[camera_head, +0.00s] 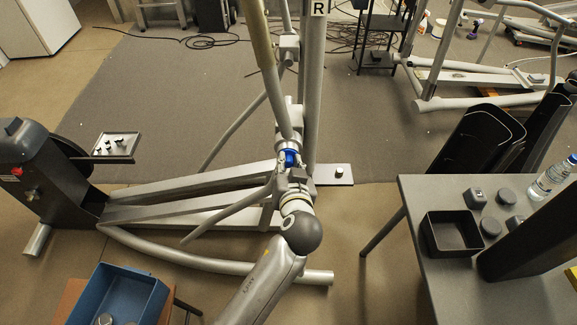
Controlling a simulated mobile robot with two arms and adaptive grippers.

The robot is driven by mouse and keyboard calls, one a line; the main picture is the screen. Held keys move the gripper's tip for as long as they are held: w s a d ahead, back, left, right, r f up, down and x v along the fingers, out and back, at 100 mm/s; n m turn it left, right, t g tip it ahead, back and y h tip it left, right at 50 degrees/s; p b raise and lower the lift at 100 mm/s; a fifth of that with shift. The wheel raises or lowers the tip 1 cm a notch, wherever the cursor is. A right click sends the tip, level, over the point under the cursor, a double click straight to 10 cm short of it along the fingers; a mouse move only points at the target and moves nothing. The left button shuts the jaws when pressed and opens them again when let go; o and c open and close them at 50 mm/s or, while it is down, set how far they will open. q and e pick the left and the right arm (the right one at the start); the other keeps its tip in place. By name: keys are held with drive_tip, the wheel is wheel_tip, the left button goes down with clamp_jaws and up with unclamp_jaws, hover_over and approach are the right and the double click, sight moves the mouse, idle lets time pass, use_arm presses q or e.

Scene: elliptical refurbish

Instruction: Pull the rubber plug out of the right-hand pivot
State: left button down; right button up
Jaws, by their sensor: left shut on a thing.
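The elliptical's right-hand pivot (290,137) is at the foot of the upright grey tubes marked R, near the middle of the view. A small bright blue part (291,158) shows at the pivot. My left gripper (291,166) reaches up to it from below, past my round black arm joint. Its fingers are shut at the pivot, by the blue part. The rubber plug is small and mostly hidden between the fingers; I cannot tell how far it sits in the pivot. My right gripper is not in view.
A grey table (415,200) on the right carries a black open box (452,234), several dark round parts and a water bottle (552,178). A blue bin (118,295) stands at lower left. The elliptical's long frame (180,205) lies across the floor to the left.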

use_arm(q)
drive_tip(key=shift+f, duration=0.15)
idle(0.5)
drive_tip(key=s, duration=0.8)
drive_tip(key=shift+s, duration=0.15)
idle(0.6)
